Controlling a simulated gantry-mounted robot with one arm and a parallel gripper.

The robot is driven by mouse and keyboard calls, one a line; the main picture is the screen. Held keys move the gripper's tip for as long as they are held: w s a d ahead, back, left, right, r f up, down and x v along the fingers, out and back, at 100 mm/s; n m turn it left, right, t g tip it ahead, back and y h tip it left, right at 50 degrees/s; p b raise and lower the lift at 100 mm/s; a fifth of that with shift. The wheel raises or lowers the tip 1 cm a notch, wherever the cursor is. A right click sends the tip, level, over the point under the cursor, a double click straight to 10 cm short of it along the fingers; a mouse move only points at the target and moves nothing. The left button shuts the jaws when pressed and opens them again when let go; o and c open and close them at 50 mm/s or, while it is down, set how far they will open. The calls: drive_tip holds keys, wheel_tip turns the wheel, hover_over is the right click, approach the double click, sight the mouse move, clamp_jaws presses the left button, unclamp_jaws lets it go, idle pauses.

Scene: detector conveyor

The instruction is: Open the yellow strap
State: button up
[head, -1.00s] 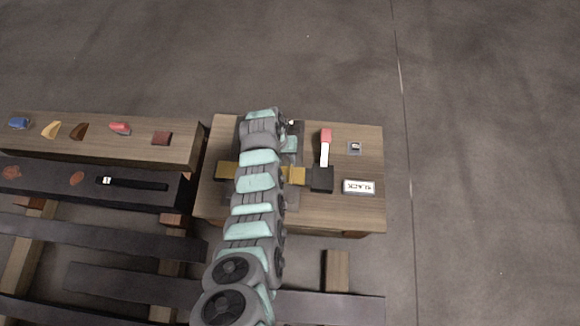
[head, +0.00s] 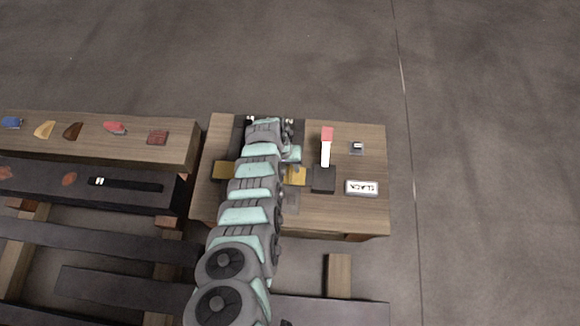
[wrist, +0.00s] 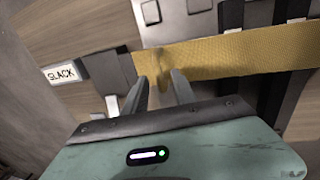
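The yellow strap (wrist: 240,58) runs across the wrist view from the centre to the right edge. In the head view it shows in two pieces (head: 295,175) on either side of my arm, which hides its middle. My gripper (wrist: 160,82) is open, its two fingers apart over the strap's left end, with nothing clearly held between them. I cannot tell whether the fingers touch the strap. In the head view my arm hides the fingertips. A dark block (head: 323,179) stands at the strap's right end, with a red-tipped white lever (head: 326,150) above it.
A SLACK label (wrist: 62,73) lies beside the dark block; it also shows in the head view (head: 361,187). A small grey square plate (head: 357,147) lies above it. Grey fittings (wrist: 172,14) border the strap. Several small objects sit on the left bench (head: 190,140).

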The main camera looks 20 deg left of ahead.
clamp_jaws()
idle(1.3)
